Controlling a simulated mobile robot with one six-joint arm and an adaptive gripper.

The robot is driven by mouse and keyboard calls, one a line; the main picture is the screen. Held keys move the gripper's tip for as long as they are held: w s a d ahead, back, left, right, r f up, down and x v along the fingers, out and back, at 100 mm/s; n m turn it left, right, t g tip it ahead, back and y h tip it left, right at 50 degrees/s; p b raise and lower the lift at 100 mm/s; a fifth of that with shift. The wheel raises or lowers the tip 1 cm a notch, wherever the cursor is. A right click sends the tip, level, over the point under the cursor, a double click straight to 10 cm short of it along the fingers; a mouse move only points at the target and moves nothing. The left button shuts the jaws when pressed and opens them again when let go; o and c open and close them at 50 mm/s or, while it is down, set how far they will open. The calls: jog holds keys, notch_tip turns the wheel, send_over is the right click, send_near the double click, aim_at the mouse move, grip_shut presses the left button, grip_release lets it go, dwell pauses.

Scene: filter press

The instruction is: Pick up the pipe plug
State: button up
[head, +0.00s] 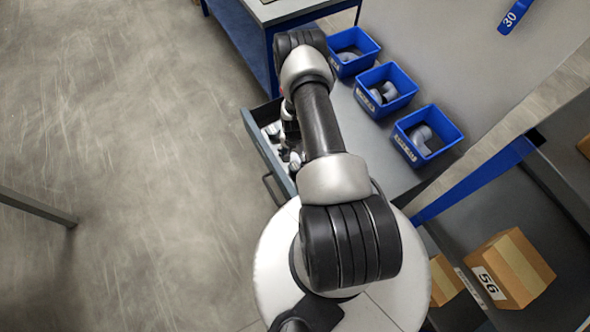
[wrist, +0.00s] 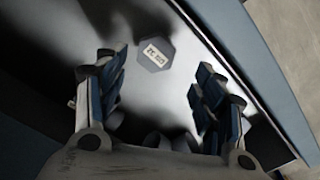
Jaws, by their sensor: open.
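A grey hexagonal piece with a white label (wrist: 157,53), which looks like the pipe plug, lies on the drawer floor in the wrist view. My gripper (wrist: 160,82) is open above the drawer, with its fingers spread left and right. The labelled piece shows between and just beyond the fingertips, and nothing is held. I cannot tell the height of the fingers above it. In the head view, my arm covers much of the drawer, and the plug cannot be made out there.
The open drawer (head: 257,138) has raised walls and holds several light fittings. Dark grey pieces (wrist: 152,138) show low between my fingers. Blue bins (head: 428,135) with grey pipe parts stand right of the arm. A cardboard box (head: 522,268) sits on a shelf.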

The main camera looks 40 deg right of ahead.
jog(key=f+b, duration=0.1)
jog(key=f, duration=0.1)
jog(key=f+b, duration=0.1)
jog(key=f, duration=0.3)
jog(key=shift+s+d+f+b, duration=0.2)
jog(key=shift+d+f+b, duration=0.15)
jog(key=shift+b, duration=0.05)
jog(key=shift+r, duration=0.1)
jog(key=shift+c, duration=0.5)
jog(key=c, duration=1.1)
